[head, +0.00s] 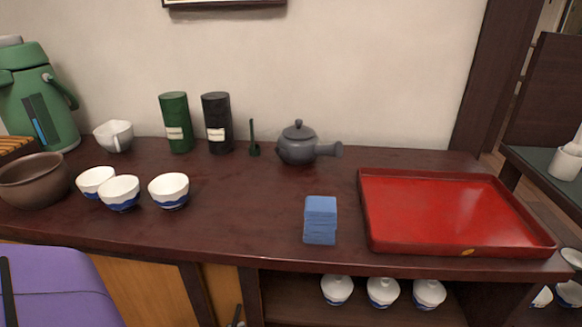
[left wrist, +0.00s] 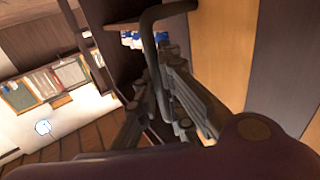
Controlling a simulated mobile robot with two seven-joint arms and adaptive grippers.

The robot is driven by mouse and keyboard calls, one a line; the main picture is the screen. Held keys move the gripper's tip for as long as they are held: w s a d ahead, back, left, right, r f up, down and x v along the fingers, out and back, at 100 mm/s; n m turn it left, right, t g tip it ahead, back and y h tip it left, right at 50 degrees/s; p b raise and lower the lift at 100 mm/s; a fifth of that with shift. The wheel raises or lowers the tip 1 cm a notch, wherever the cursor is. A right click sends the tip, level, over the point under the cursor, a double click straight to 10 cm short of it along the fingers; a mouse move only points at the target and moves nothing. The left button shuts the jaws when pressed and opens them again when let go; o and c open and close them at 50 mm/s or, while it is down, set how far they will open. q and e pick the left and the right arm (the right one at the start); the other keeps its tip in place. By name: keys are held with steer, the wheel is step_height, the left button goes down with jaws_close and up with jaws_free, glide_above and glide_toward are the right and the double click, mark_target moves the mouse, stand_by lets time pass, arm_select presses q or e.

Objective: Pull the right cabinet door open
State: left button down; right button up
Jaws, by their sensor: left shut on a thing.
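The cabinet under the counter has light wood panels in dark frames; a narrow wood panel (head: 219,290) stands beside an open shelf bay in the head view. In the left wrist view a wood panel (left wrist: 224,50) fills the upper right. A dark bent bar handle (left wrist: 150,22) runs down between the fingers of my left gripper (left wrist: 165,105), which is shut on it. The fingers hide the handle's lower part. In the head view only a small dark shape shows at the bottom edge by the narrow panel; I cannot tell what it is. My right gripper is in neither view.
The shelf bay holds lidded cups (head: 383,291). On the counter (head: 250,225) stand a red tray (head: 450,210), blue stacked cloths (head: 320,220), a teapot (head: 298,146), canisters (head: 176,122), bowls (head: 169,190) and a green flask (head: 40,100). The counter's front edge overhangs the panels.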

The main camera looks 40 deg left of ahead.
arm_select(q)
steer(key=shift+s+f, duration=0.15)
steer(key=shift+s, duration=0.05)
steer(key=c, duration=1.8)
jaws_free()
steer(key=shift+w, duration=0.1)
steer(key=shift+c, duration=0.2)
steer(key=v, duration=1.2)
